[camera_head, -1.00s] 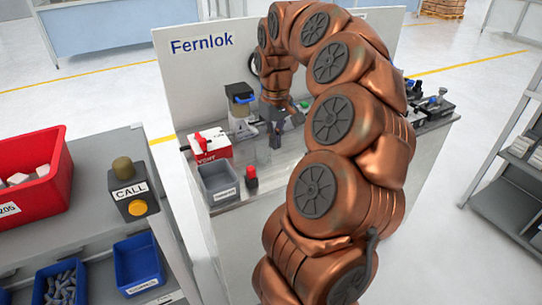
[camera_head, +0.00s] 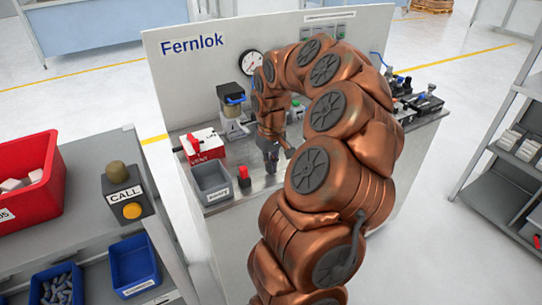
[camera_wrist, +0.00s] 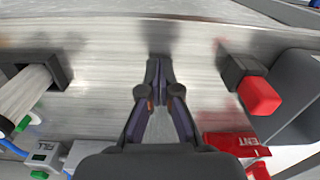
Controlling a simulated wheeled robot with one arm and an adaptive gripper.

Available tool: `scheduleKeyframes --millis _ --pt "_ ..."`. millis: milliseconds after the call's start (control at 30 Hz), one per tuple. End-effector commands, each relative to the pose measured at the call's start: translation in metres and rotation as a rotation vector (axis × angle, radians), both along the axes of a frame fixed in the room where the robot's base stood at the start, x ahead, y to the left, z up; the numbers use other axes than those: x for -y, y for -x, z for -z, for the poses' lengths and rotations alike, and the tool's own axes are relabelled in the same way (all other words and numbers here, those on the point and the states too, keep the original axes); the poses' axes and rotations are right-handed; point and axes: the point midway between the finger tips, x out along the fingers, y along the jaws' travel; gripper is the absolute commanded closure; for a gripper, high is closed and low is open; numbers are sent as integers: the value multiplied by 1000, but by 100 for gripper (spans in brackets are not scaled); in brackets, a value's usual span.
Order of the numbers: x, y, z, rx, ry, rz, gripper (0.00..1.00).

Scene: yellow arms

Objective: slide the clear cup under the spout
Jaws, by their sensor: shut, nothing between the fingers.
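My gripper (camera_head: 271,162) is shut and empty, low over the metal bench top. In the wrist view its fingertips (camera_wrist: 157,66) meet above bare metal, touching no object. In the head view, a dispenser with a dark top and blue part (camera_head: 230,98) stands left of and behind my gripper. A clear, cup-like piece (camera_head: 236,129) shows low at the dispenser; its outline is small and unclear. In the wrist view, a pale see-through cylinder (camera_wrist: 27,90) beside a dark bracket lies at the left, apart from my fingers. I cannot tell whether it is the cup. The spout is not clearly visible.
A red-and-black block (camera_head: 244,176) stands close to the left of my gripper, beside a grey bin (camera_head: 211,182). The upright Fernlok panel (camera_head: 190,75) backs the bench.

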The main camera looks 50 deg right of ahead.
Motion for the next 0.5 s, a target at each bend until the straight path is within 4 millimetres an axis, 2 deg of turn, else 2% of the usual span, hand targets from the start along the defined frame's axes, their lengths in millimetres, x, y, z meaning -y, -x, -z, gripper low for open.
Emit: scheduleKeyframes --millis 500 --pt "8 -33 1 2 -1 -1 100"
